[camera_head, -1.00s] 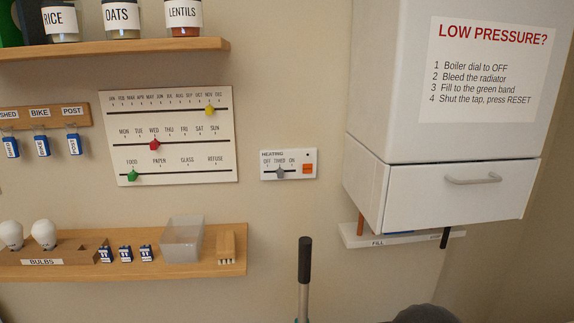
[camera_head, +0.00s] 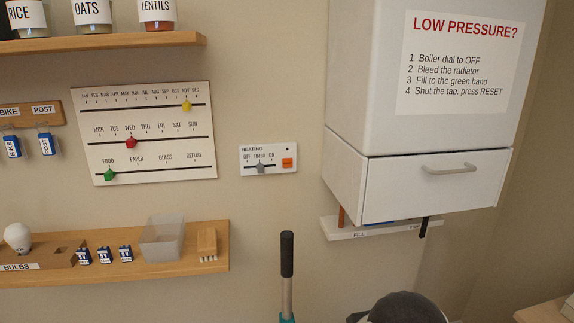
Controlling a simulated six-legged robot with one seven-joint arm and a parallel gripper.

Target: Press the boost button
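The white heating panel (camera_head: 252,170) is fixed to the wall left of the boiler cabinet. An orange square button (camera_head: 288,163) sits at its right side; any label on it is too small to read. A small dark red dot (camera_head: 287,149) shows above the button. A grey slider knob (camera_head: 261,168) sits left of the button, near TIMED in the OFF, TIMED, ON row. Nothing covers the panel or touches the button. My gripper is not in view.
The white boiler cabinet (camera_head: 344,100) juts out at right, with a drawer (camera_head: 390,195) and a FILL ledge (camera_head: 345,234) below. A black-topped upright handle (camera_head: 287,255) stands below the panel. A dark rounded shape (camera_head: 405,308) is at the bottom. A wooden shelf (camera_head: 190,268) is lower left.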

